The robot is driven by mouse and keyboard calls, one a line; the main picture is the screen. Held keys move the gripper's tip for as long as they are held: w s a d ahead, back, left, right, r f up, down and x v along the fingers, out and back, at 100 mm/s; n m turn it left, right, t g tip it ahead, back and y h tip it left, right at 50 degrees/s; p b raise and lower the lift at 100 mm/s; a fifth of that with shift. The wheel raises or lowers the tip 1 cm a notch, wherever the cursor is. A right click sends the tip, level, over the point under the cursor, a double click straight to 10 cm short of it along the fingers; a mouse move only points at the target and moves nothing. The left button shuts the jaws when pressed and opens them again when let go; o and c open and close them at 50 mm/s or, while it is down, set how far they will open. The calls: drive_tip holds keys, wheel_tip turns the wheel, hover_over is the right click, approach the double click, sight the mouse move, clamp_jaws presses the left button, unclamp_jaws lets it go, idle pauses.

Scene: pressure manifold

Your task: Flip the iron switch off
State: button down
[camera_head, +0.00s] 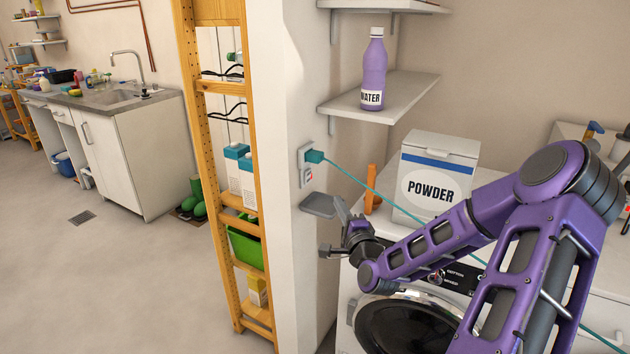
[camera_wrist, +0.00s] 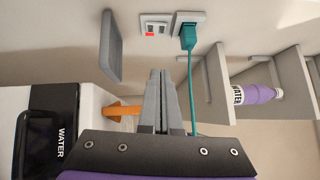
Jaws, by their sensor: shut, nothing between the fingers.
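The wall outlet plate with the switch (camera_head: 307,177) is on the side of the white wall column, below a teal plug (camera_head: 315,156). In the wrist view the switch (camera_wrist: 154,28) shows a red mark, next to the teal plug (camera_wrist: 187,36) and its cord. I cannot tell which way the switch is set. My gripper (camera_head: 338,204) is shut and empty, below and to the right of the switch in the head view. In the wrist view its fingertips (camera_wrist: 158,75) point toward the outlet plates, apart from them.
A grey plate (camera_head: 318,205) juts from the wall below the switch, close to my gripper. The teal cord (camera_head: 385,198) runs across my arm's area. A powder box (camera_head: 434,180) and an orange object (camera_head: 372,189) stand behind my arm. A purple bottle (camera_head: 374,75) stands on a shelf above.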

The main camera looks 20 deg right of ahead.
approach(311, 171)
drive_tip(key=w+d, duration=0.3)
drive_tip(key=shift+d+f, duration=0.15)
drive_tip(key=shift+f, duration=0.1)
drive_tip(key=shift+w+a+r, duration=0.2)
drive_tip(key=shift+w+a, duration=0.85)
drive_tip(key=shift+w, duration=0.2)
drive_tip(key=shift+w+a, duration=0.15)
drive_tip(key=shift+w, duration=0.1)
drive_tip(key=shift+r, duration=0.15)
